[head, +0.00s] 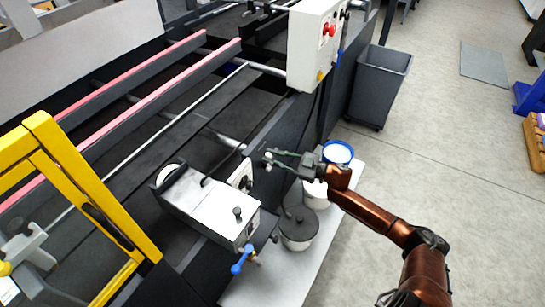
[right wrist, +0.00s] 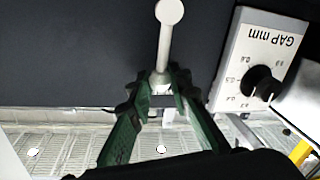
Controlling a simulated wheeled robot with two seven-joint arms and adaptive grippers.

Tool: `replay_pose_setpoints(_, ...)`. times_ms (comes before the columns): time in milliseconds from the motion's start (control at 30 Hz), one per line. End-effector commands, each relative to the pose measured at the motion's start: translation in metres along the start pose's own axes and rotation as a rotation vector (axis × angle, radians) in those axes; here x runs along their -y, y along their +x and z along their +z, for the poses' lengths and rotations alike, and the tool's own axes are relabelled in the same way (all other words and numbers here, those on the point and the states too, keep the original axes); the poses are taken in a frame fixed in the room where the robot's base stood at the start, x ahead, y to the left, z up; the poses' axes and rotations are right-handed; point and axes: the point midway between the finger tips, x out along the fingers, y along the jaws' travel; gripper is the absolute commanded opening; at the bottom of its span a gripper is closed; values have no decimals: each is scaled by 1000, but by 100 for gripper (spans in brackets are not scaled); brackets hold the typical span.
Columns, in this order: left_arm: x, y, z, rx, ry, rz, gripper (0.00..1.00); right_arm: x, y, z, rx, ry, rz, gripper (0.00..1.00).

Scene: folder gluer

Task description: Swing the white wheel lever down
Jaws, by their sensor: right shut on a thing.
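The white lever (right wrist: 165,40) shows in the right wrist view as a pale shaft with a round end at the top, against a dark panel. My right gripper (right wrist: 160,82) has its green fingers closed around the lower part of this shaft. In the head view, my right gripper (head: 268,157) reaches in from the right to the side of the machine, beside the white gluing unit. The lever is too small there to tell from the fingertips. My left gripper is not in view.
A GAP mm dial (right wrist: 262,84) sits right of the lever. A yellow frame (head: 80,190) is at left; a grey bin (head: 378,85) is beyond.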

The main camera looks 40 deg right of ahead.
Motion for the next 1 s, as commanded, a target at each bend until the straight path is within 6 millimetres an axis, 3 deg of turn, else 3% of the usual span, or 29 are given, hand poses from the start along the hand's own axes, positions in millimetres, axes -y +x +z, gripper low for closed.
replay_pose_setpoints(133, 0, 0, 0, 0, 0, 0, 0, 0, 0, 0, 0, 0, 0, 0)
replay_pose_setpoints(767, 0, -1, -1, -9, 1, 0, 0, -2, 0, 0, -4, 23, 1, 0)
replay_pose_setpoints(1000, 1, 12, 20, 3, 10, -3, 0, -10, -2, 3, -21, 137, 9, 0)
